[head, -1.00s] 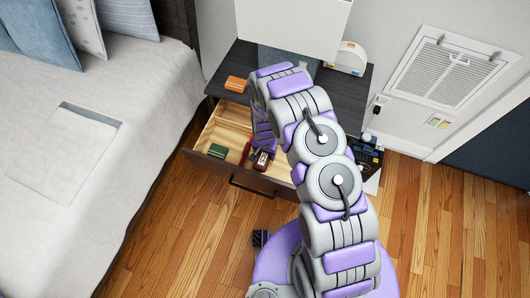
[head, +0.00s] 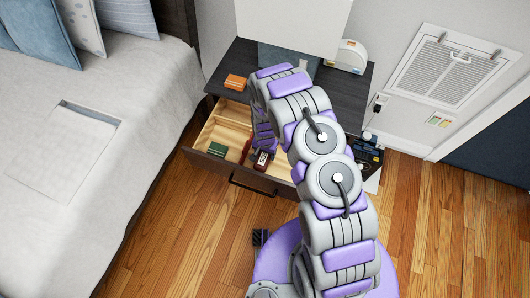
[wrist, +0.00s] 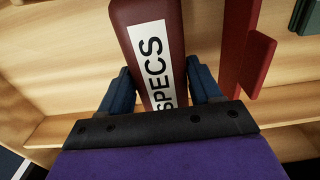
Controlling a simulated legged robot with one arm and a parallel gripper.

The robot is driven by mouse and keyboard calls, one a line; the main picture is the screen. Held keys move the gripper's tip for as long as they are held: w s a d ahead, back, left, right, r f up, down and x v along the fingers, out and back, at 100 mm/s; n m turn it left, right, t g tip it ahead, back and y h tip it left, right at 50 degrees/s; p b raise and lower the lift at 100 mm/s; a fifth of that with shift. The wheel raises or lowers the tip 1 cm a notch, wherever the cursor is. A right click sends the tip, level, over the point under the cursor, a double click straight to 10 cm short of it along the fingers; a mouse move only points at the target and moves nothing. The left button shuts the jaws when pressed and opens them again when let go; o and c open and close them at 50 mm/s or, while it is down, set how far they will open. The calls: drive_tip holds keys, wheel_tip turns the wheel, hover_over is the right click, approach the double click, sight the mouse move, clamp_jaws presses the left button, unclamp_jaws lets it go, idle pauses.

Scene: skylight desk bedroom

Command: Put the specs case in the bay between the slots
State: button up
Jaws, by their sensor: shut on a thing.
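The specs case (wrist: 150,45) is a dark red block with a white label reading SPECS. My gripper (wrist: 160,88) is shut on it, one blue finger on each side, in the wrist view. In the head view the case (head: 262,158) shows below my gripper (head: 263,146), over the open drawer near its front wall. The drawer (head: 232,177) has a pale wooden interior with dividers. A red upright piece (wrist: 249,55) stands to the right of the case in the wrist view, apart from it. Whether the case touches the drawer floor I cannot tell. My arm hides the drawer's right part.
A green box (head: 217,150) lies in the drawer's left part. An orange box (head: 235,82) and a white rounded device (head: 347,57) are on the dark desk top (head: 240,62). The bed (head: 120,95) stands close on the left. Wooden floor is clear in front.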

drive_tip(key=shift+f+b, duration=1.1)
drive_tip(key=shift+f, duration=0.85)
idle(1.0)
drive_tip(key=o, duration=1.1)
drive_tip(key=shift+c, duration=1.4)
drive_tip(key=shift+r, duration=0.1)
drive_tip(key=shift+r+p, duration=3.15)
drive_tip(key=shift+r, duration=2.55)
